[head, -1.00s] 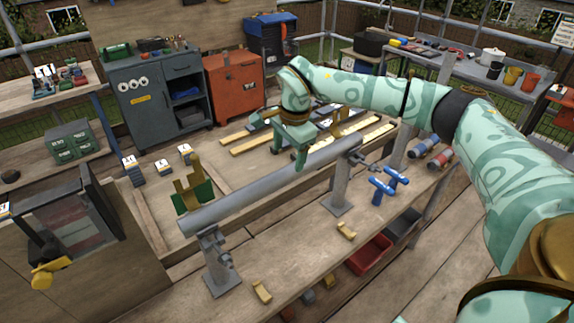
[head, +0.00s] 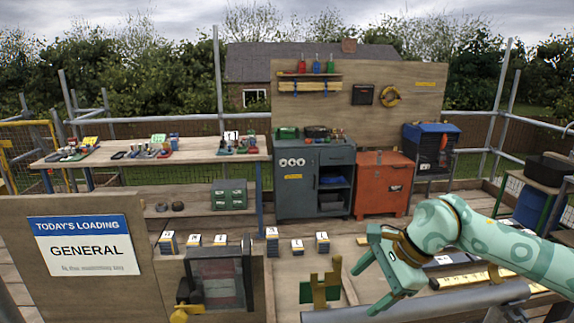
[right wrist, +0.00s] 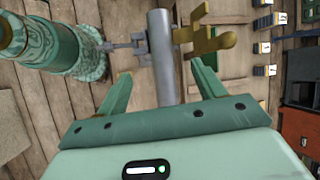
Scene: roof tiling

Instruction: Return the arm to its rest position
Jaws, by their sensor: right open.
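My right arm comes in from the right in the head view. Its patterned mint gripper (head: 362,292) is open, with its fingers spread apart and pointing left and down. Nothing is between the fingers. It is above the grey pipe (head: 430,303), right of the upright brass and green bracket (head: 320,287). In the right wrist view the two fingers (right wrist: 160,74) are apart, and the pipe (right wrist: 162,50) runs beyond them in the gap, with the brass bracket (right wrist: 207,42) at its right. I cannot tell the gripper's exact height above the pipe. My left gripper is not in view.
Several numbered tile stacks (head: 272,240) stand along the bench behind the bracket. A dark glass-fronted box (head: 217,280) and a "General" sign board (head: 85,247) are at the left. A grey cabinet (head: 302,185) and an orange cabinet (head: 383,183) stand behind.

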